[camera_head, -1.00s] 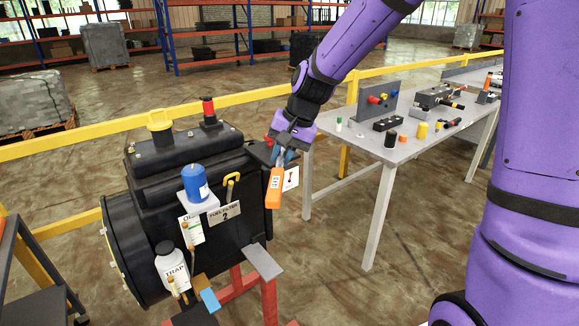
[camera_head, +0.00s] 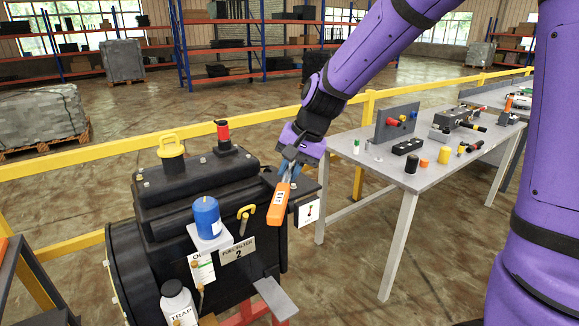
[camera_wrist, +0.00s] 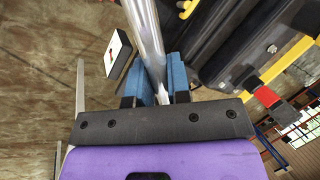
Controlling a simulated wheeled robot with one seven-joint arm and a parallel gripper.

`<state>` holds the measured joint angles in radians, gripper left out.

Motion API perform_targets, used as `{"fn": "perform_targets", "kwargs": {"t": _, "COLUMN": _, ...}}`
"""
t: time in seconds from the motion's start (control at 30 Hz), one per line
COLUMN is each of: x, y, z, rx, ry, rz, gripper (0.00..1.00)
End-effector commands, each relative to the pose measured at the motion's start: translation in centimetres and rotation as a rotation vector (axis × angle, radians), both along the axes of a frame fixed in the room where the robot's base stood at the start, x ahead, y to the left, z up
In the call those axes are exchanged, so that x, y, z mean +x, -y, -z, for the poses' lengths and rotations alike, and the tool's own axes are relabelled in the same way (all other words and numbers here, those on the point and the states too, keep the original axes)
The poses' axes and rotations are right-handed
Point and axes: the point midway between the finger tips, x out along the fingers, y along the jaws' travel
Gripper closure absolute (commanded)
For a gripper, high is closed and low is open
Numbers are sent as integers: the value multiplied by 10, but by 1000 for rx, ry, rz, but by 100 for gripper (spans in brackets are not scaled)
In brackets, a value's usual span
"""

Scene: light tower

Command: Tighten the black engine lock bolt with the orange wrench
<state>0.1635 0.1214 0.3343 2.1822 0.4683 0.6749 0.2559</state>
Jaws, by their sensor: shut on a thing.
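My gripper (camera_head: 288,168) is shut on the orange wrench (camera_head: 279,204), beside the right end of the black engine (camera_head: 200,187). The orange handle hangs down in front of the engine's right side. In the wrist view, the wrench's silver shaft (camera_wrist: 147,38) runs up between the blue fingers of my gripper (camera_wrist: 153,84). The engine also shows at upper right there (camera_wrist: 240,40). A white card with a small red and black picture (camera_head: 308,212) is beside the handle. I cannot make out the black lock bolt or whether the wrench touches it.
A blue canister (camera_head: 206,217), yellow handles and a white trap bottle (camera_head: 178,303) are on the engine. A yellow rail (camera_head: 80,158) runs behind it. A grey workbench (camera_head: 385,183) with several small parts stands at right. Open floor lies between engine and bench.

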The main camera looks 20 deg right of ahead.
Motion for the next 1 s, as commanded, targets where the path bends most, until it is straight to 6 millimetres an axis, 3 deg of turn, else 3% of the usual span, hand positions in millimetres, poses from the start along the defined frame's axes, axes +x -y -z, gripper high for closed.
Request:
{"fn": "perform_targets", "kwargs": {"t": 0.5, "x": 0, "y": 0, "z": 42, "rx": -1, "ry": -1, "rz": 0, "gripper": 100}}
{"fn": "perform_targets", "kwargs": {"t": 1.0, "x": 0, "y": 1, "z": 41, "rx": 0, "ry": 1, "rz": -19, "gripper": 100}}
